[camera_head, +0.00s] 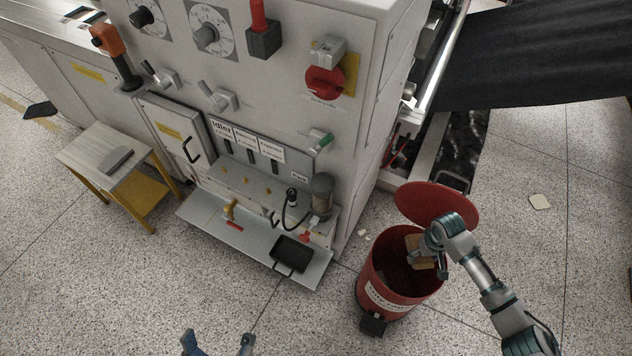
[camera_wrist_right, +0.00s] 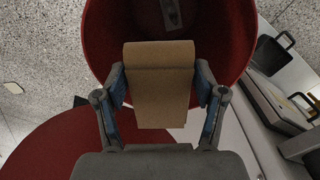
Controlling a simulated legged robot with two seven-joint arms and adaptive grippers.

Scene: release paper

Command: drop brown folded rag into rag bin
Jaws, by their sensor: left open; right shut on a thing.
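The brown folded rag (camera_wrist_right: 160,85) is held between the two fingers of my right gripper (camera_wrist_right: 162,88), which is shut on it. In the head view the rag (camera_head: 415,244) shows at the mouth of the red rag bin (camera_head: 378,287), partly covered by my right gripper (camera_head: 428,262). The bin's round red lid (camera_head: 420,200) is open and tilted back. In the right wrist view the rag is over the bin's opening, and the bin's inner wall (camera_wrist_right: 225,35) shows around it. My left gripper (camera_head: 218,345) is open and empty at the bottom edge of the head view.
A large grey machine (camera_head: 270,85) with knobs and switches stands behind, with a low metal shelf (camera_head: 215,232) holding a black pan (camera_head: 292,252). A small stool (camera_head: 100,160) with yellow legs stands at left. Speckled floor (camera_head: 560,230) is mostly clear at right.

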